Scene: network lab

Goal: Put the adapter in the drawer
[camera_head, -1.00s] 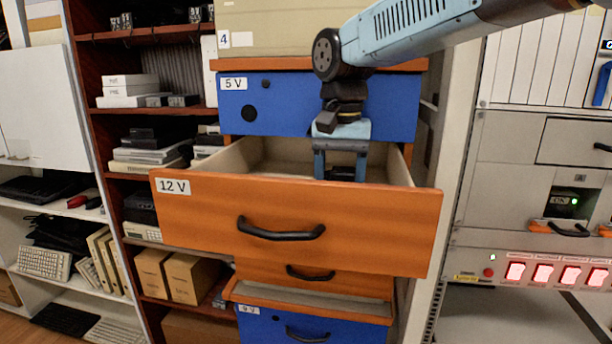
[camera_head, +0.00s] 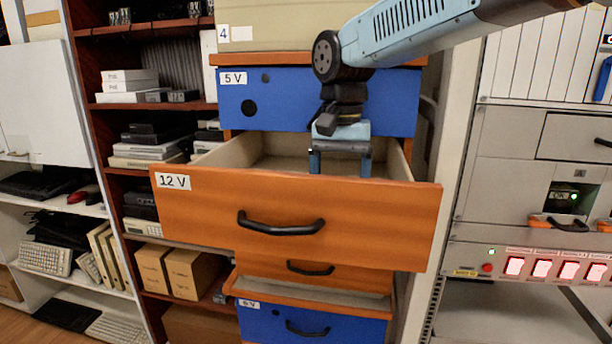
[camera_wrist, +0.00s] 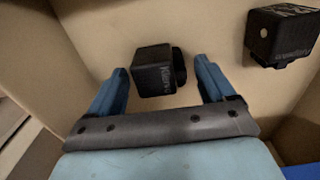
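The orange drawer labelled 12 V (camera_head: 205,213) is pulled out of the cabinet. My gripper (camera_head: 340,170) points down into it, with its fingertips hidden behind the drawer front. In the wrist view my gripper (camera_wrist: 160,66) is open, with one blue finger on each side of a black adapter (camera_wrist: 153,78). Gaps show between the adapter and both fingers. The adapter is inside the drawer over its beige floor; whether it rests flat is hard to tell. The drawer front hides it in the head view.
A second black adapter (camera_wrist: 280,36) sits to the right in the drawer. The blue 5 V drawer (camera_head: 290,103) above is shut. A drawer (camera_head: 310,290) below is slightly open. A rack with red lit switches (camera_head: 540,268) stands at right, shelves at left.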

